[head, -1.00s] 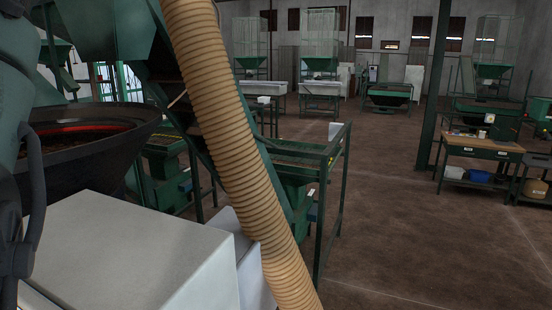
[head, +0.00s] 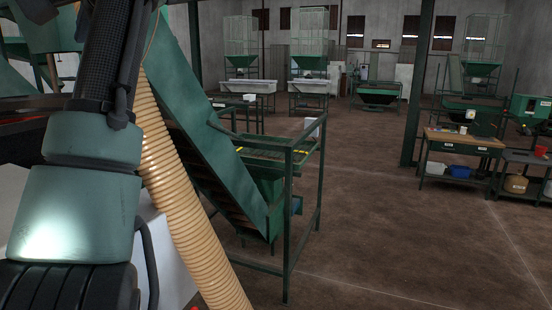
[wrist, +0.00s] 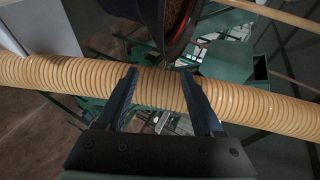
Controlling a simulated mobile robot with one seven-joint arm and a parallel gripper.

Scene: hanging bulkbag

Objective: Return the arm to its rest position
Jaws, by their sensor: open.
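My gripper (wrist: 160,98) shows in the wrist view with its two dark fingers spread apart and nothing held between them. A ribbed tan hose (wrist: 245,105) runs across that view behind the fingers; I cannot tell whether they touch it. My arm (head: 90,170), green and dark grey, fills the left side of the head view. The gripper itself is not visible in the head view. The tan hose (head: 172,190) runs down just right of my arm there, partly hidden by it.
A green inclined conveyor (head: 195,115) and a railed green stand (head: 290,180) are close beyond the hose. A round dark bowl (wrist: 178,25) shows at the top of the wrist view. A workbench (head: 460,145) stands at the right. The brown floor (head: 400,230) is open at centre right.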

